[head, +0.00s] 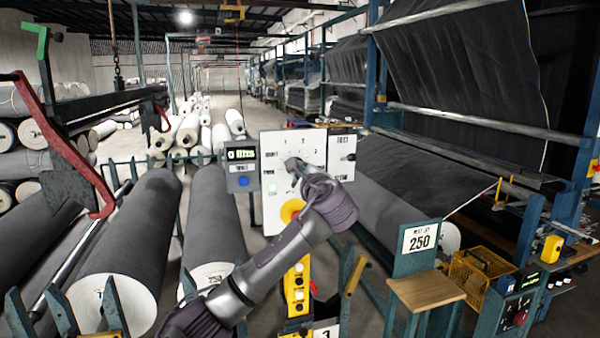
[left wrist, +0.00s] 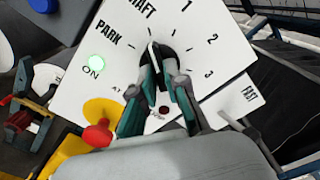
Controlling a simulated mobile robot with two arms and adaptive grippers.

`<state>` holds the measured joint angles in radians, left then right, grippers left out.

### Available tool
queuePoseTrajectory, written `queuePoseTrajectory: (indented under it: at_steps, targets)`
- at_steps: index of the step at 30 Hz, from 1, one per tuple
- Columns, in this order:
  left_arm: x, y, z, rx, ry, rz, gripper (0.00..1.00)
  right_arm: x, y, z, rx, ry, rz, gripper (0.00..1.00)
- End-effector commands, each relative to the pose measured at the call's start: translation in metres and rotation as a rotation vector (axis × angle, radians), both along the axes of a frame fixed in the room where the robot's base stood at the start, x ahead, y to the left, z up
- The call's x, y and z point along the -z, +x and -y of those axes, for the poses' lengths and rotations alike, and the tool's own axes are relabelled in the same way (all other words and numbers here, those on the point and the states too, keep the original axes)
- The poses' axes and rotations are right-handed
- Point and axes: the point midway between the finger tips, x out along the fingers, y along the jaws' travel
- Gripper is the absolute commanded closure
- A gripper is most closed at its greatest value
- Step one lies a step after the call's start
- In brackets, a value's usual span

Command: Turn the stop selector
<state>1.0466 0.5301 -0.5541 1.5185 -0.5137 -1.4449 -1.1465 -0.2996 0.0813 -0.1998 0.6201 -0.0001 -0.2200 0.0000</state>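The stop selector is a black rotary knob (left wrist: 164,50) on a white panel (head: 305,150). Printed marks PARK, a partly cut-off word ending in AFT, 1, 2 and 3 fan around it in the left wrist view. My left gripper (head: 294,168) reaches the panel from below. In the left wrist view its two fingers (left wrist: 160,76) stand close together, one on each side of the knob's grip, and appear closed on it. They hide most of the knob, so I cannot tell which mark it points to. My right gripper is out of view.
A green ON lamp (left wrist: 96,63) and a red button on a yellow disc (left wrist: 98,134) sit close by on the panel. A grey box with a display (head: 242,155) adjoins its left side, and a FAST plate (head: 342,152) its right. Large grey rolls (head: 212,225) lie around.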

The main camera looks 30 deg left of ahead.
Motion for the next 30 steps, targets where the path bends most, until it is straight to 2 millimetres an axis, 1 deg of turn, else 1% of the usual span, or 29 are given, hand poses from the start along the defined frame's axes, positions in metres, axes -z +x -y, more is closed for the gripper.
queuePoseTrajectory:
  at_steps: [1, 4, 13, 16, 20, 24, 30]
  targets:
    - [0.002, 0.0, 0.0, 0.0, -0.001, -0.004, 0.79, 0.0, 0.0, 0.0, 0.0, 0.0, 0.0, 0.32]
    - [0.002, 0.0, 0.0, 0.0, 0.0, -0.003, 0.63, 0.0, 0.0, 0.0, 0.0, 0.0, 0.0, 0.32]
    - [0.001, 0.0, 0.001, 0.001, 0.0, -0.001, 0.62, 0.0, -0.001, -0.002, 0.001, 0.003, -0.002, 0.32]
    - [0.0, -0.004, 0.006, 0.003, 0.001, 0.0, 0.62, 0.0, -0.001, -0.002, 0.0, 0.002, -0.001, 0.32]
    - [0.001, -0.017, 0.022, 0.005, 0.001, 0.0, 0.62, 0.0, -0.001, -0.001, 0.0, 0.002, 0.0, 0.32]
    - [0.001, -0.037, 0.045, 0.006, 0.0, 0.0, 0.62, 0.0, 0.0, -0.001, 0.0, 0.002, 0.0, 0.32]
    - [0.001, -0.062, 0.075, 0.005, -0.001, -0.001, 0.62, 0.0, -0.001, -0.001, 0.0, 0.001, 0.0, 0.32]
